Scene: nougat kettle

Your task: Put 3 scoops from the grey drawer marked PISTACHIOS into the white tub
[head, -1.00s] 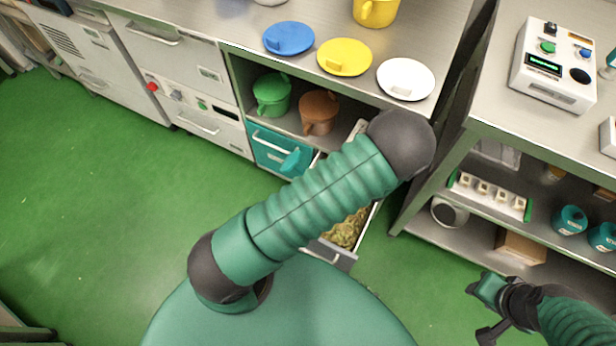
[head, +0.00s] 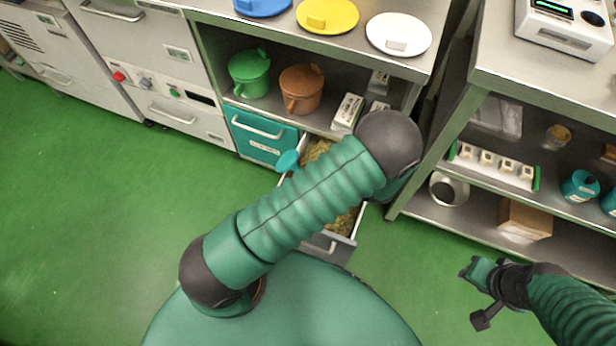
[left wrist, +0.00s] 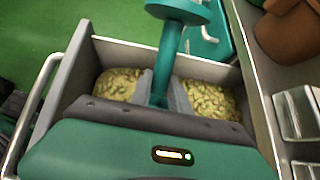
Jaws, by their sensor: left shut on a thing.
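A grey drawer (head: 340,248) with greenish pistachios (head: 345,221) stands pulled out below the counter, partly hidden by my left arm. Any marking on it is unreadable. In the left wrist view, the drawer's grey wall (left wrist: 135,52) surrounds the nuts (left wrist: 205,97). My left gripper (left wrist: 160,95) is shut on the stem of a teal scoop (left wrist: 178,35), above the nuts. The scoop's round end (head: 288,160) also shows in the head view, left of the drawer. My right gripper (head: 474,294) is open and empty at the lower right. No white tub is visible.
Blue, yellow and white lids (head: 398,35) lie on the counter. A green pot (head: 250,75) and a brown pot (head: 302,90) stand on the shelf above a closed teal drawer (head: 262,137). A shelf unit (head: 432,208) stands right. Green floor is open at left.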

